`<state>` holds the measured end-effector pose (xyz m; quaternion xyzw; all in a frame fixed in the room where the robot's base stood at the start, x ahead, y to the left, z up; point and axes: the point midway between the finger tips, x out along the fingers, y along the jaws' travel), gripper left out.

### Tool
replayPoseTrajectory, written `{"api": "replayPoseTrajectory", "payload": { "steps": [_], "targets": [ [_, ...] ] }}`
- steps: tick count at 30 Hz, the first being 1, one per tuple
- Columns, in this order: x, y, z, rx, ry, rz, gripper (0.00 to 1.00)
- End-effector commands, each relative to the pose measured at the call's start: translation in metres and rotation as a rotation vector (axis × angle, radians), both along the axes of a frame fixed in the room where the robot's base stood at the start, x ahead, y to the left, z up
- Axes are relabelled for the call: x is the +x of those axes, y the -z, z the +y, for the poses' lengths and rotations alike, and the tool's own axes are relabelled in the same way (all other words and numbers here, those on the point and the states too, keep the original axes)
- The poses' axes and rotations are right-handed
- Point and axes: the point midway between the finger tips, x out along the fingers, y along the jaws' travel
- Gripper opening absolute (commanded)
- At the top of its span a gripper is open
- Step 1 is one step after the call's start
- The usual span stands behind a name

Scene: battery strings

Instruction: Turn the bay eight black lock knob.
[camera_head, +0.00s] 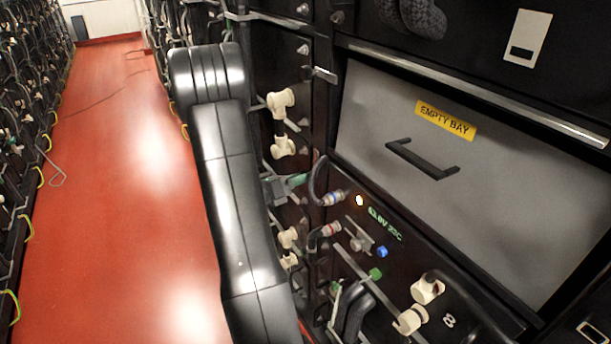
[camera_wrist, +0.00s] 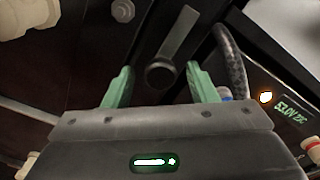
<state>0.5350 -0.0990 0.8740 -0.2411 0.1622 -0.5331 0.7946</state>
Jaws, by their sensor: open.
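In the wrist view a round black knob (camera_wrist: 160,74) with a grey flat bar (camera_wrist: 180,32) rising from it sits on the dark rack face. My gripper (camera_wrist: 161,86) is open, with one green fingertip on each side of the knob. I cannot tell whether either finger touches it. In the head view my gripper (camera_head: 297,181) is at the left edge of the bay marked 8 (camera_head: 448,321), and the knob cannot be made out there.
The bay has a lit display (camera_head: 385,223), an orange light (camera_head: 359,200), a blue-ringed connector (camera_head: 333,198) and a cable loop (camera_head: 318,178). Cream connectors (camera_head: 281,103) stick out nearby. Above is a grey empty-bay panel (camera_head: 365,115) with a handle.

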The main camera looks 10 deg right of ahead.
Motion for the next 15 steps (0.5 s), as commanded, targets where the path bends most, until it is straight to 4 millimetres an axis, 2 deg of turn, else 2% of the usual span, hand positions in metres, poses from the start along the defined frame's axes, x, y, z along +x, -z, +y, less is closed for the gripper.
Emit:
{"api": "replayPoseTrajectory", "payload": {
  "steps": [6, 15],
  "targets": [
    [0.0053, 0.0000, -0.0131, -0.001, 0.001, 0.000, 0.52],
    [0.0059, -0.0001, -0.0143, -0.001, -0.001, 0.000, 0.52]
  ]
}}
